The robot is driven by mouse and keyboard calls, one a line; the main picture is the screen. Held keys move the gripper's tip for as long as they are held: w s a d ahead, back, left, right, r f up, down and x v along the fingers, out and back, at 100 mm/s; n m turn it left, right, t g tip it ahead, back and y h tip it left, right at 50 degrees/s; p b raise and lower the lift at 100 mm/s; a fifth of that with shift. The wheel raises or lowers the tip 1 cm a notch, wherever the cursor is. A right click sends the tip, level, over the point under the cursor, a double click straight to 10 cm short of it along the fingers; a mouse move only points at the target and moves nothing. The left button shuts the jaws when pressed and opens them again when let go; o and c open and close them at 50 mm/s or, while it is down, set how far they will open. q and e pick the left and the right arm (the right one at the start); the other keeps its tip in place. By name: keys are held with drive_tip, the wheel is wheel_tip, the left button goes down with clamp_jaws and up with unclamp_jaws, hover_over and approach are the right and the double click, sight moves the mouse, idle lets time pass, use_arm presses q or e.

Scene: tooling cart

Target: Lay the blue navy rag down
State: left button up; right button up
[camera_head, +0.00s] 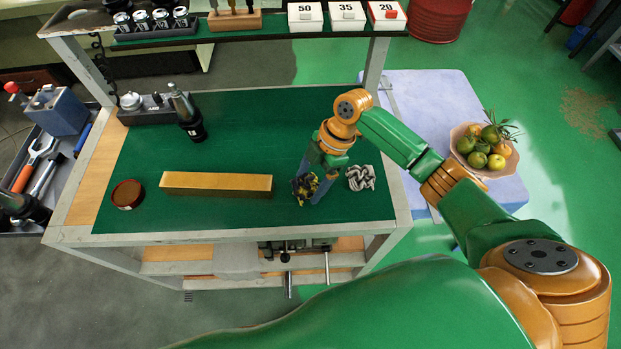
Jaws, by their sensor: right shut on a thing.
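My right gripper (308,184) is over the right part of the green cart top (240,130), pointing down. It is shut on a small crumpled cloth, dark navy with yellow patches, which I take to be the navy rag (303,188). The rag is at or just above the green mat; I cannot tell whether it touches. The fingers partly hide it. My left gripper is not in view.
A striped grey-white rag (360,177) lies just right of the gripper. A long brass-coloured block (216,185) and a round dark red tin (127,194) lie to the left. A black tool holder (187,115) stands further back.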

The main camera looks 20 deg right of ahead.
drive_tip(key=shift+f+b, duration=0.4)
drive_tip(key=shift+f, duration=0.2)
idle(0.5)
drive_tip(key=o, duration=1.1)
drive_tip(key=shift+c, duration=0.2)
drive_tip(key=shift+r, duration=0.1)
